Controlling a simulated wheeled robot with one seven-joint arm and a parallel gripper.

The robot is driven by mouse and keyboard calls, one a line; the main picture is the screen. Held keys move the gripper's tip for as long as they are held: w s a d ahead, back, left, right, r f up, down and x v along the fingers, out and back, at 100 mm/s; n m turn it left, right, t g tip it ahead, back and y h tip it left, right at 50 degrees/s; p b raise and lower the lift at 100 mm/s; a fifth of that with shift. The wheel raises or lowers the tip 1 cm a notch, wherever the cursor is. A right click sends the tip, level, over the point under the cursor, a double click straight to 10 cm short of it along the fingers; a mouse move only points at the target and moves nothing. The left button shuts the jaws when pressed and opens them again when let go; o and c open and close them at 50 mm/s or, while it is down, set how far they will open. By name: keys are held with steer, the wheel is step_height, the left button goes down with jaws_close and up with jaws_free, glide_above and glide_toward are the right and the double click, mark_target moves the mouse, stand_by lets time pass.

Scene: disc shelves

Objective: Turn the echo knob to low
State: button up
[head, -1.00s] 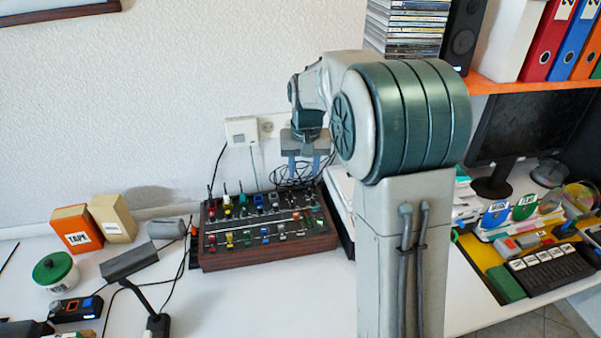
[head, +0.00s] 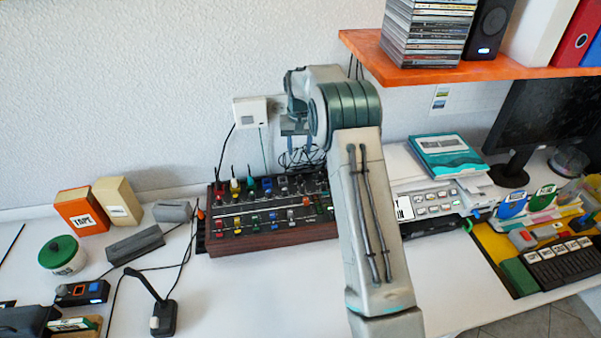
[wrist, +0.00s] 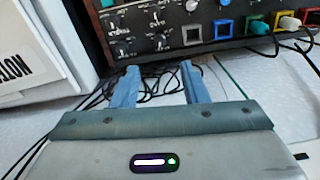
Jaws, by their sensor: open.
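The mixer (head: 272,236) is a dark panel in a brown wooden case against the wall, with rows of coloured and black knobs. Its edge also shows at the top of the wrist view (wrist: 235,42), with small black knobs and white lettering at the left and coloured square-based knobs to the right. The lettering is too small to read, so I cannot tell which knob is echo or how it is set. My gripper (wrist: 160,82) is open and empty, its two blue-grey fingers apart from the knobs. In the head view my arm partly hides the mixer's right end.
Loose black cables (wrist: 150,88) lie around the fingers in the wrist view. A white box with dark lettering (wrist: 35,55) stands close at the left there. An orange shelf (head: 400,72) overhangs at the right.

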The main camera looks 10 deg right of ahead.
mark_target(299, 176)
step_height(299, 176, down, 11)
steer(key=shift+f+p, duration=0.15)
steer(key=shift+p, duration=0.7)
jaws_close()
